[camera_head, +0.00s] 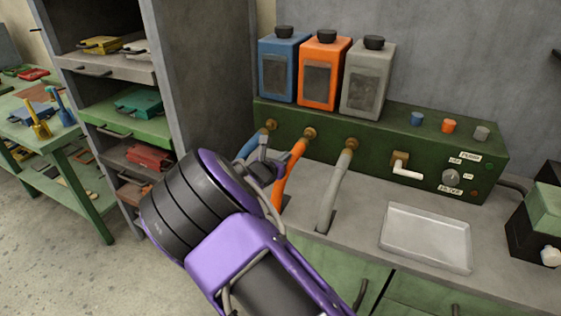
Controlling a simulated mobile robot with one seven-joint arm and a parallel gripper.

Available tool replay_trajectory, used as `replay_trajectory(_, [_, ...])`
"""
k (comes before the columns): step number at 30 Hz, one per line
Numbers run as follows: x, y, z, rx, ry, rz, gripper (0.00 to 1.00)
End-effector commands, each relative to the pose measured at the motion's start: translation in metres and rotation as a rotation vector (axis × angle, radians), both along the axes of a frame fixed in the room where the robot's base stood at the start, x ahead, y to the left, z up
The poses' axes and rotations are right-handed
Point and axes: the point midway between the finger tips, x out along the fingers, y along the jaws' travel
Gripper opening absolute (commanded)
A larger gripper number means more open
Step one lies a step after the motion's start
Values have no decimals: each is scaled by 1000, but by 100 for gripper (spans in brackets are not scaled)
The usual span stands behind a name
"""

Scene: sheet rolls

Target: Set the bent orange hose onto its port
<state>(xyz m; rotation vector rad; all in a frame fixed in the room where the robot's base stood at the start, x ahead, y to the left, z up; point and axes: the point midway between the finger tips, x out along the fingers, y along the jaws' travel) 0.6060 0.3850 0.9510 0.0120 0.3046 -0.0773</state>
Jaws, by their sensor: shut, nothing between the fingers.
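The bent orange hose (290,172) curves up from the counter to a brass port (310,133) on the green console's front. Its upper end meets the port; I cannot tell how firmly it is seated. Its lower part is partly hidden behind my arm. My gripper (264,153) is shut and empty, just left of the orange hose and in front of the blue hose (250,146). Its fingertips are small and partly hidden by my wrist, and I cannot tell whether they touch a hose.
A grey hose (335,190) runs to the port at right. Blue (283,45), orange (322,42) and grey (366,50) bottles stand on the green console (385,130). A brass tap (402,164), a metal tray (426,237) and a knob (451,177) lie farther right. A shelf unit (195,75) stands left.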

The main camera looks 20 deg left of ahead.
Motion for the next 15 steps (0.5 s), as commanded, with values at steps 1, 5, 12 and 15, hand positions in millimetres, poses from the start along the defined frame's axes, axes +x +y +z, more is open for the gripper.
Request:
replay_trajectory(1, [1,0,0,0,0,0,0])
replay_trajectory(5, [1,0,0,0,0,0,0])
replay_trajectory(12, [9,-2,-1,0,0,-2,0])
replay_trajectory(15, [27,-4,-2,2,-1,-5,0])
